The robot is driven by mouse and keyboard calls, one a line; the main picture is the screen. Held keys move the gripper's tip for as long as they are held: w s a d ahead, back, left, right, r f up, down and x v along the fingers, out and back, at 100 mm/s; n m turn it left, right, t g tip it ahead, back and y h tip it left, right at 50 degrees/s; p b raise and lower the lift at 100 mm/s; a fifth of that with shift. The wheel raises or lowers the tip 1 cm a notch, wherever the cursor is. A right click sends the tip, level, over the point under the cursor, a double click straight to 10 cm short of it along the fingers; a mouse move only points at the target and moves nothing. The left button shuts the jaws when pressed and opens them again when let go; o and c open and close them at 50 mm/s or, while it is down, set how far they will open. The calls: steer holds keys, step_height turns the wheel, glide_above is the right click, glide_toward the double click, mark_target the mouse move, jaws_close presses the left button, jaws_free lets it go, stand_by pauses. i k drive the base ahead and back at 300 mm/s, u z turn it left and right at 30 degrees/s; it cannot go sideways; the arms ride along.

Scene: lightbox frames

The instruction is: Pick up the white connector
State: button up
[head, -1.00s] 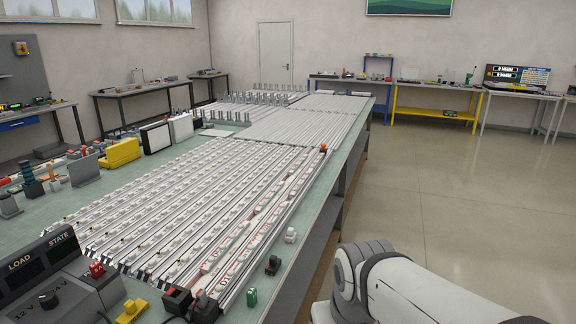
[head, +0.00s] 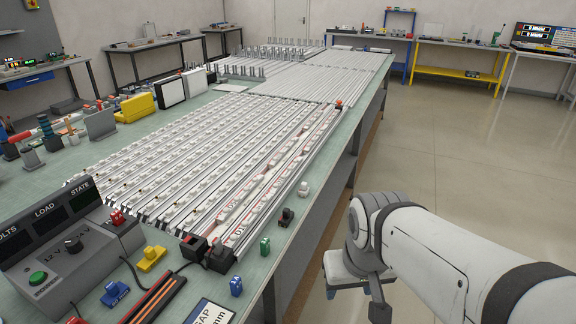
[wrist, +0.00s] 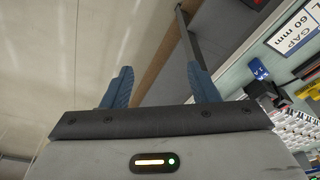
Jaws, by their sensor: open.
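The white connector (head: 303,189) is a small block on the bench's right edge strip in the head view. It stands beyond a black connector (head: 286,217), in a row with a green connector (head: 265,247) and a blue connector (head: 236,286). My gripper (wrist: 162,85) is open and empty in the wrist view, its two blue fingers well apart. In the head view my arm's end hangs beside the bench's right side, over the floor and apart from the white connector. I cannot make out the white connector in the wrist view.
The green-topped bench (head: 247,273) carries long rows of light strips (head: 205,165) left of the connectors. A power supply (head: 70,250) and a GAP label card (head: 210,312) lie at the near end. The floor (head: 450,140) to the right is clear.

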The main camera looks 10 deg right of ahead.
mark_target(304, 192)
steer(key=z, duration=0.3)
steer(key=k, duration=0.3)
steer(key=z, duration=0.75)
steer(key=k, duration=1.05)
steer(key=z, duration=0.85)
steer(key=i, duration=0.9)
steer(key=u, duration=0.55)
steer(key=i, duration=1.6)
steer(key=u, duration=1.45)
steer(key=i, duration=1.05)
steer(key=u, duration=0.75)
steer(key=k, duration=0.85)
steer(key=u, duration=0.15)
steer(key=i, duration=0.6)
steer(key=z, duration=0.05)
